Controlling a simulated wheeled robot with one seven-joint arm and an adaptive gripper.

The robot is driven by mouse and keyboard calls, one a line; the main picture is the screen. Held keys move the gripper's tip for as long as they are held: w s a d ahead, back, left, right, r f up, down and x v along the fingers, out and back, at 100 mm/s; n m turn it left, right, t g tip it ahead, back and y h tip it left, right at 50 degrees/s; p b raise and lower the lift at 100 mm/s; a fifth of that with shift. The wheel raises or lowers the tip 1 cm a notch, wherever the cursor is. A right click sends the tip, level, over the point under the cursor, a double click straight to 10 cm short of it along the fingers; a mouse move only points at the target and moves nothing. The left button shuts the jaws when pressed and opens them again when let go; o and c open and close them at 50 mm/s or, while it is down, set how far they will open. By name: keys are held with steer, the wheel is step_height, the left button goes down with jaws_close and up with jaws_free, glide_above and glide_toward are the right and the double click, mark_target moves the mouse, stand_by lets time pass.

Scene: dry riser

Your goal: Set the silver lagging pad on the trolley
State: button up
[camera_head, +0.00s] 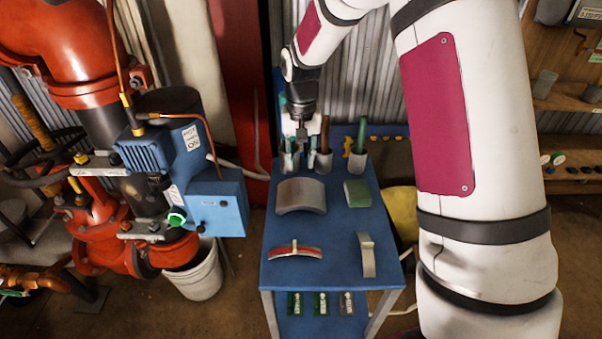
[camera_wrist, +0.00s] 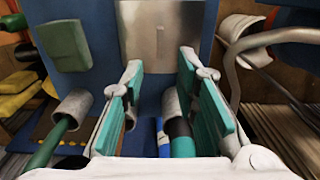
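The silver lagging pad (camera_head: 301,195) is a curved grey plate. It lies on the blue trolley (camera_head: 333,225), at the back left of its top, in the head view. In the wrist view the pad (camera_wrist: 160,28) shows as a plain silver plate beyond the fingertips. My gripper (camera_head: 300,143) is behind the pad, over the row of cups at the trolley's back edge. In the wrist view my gripper (camera_wrist: 160,75) has its two teal fingers apart, with nothing held between them. The fingers are apart from the pad.
Cups with handled tools (camera_head: 357,160) stand along the trolley's back edge. A green block (camera_head: 357,193), a red-striped curved piece (camera_head: 295,251) and a grey angled piece (camera_head: 367,254) lie on top. Red pipework with a blue box (camera_head: 215,202) stands left, above a white bucket (camera_head: 195,275).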

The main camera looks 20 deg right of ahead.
steer(key=s+r+n+t, duration=0.2)
steer(key=s+r, duration=1.3)
steer(key=r, duration=0.2)
steer(key=s+r+n+t, duration=0.1)
steer(key=s, duration=1.6)
steer(key=shift+s+d+n+t, duration=0.15)
steer(key=shift+s+n+t, duration=0.15)
steer(key=shift+s+t, duration=0.1)
steer(key=shift+r, duration=0.15)
steer(key=shift+r+p, duration=0.6)
steer(key=shift+r, duration=0.15)
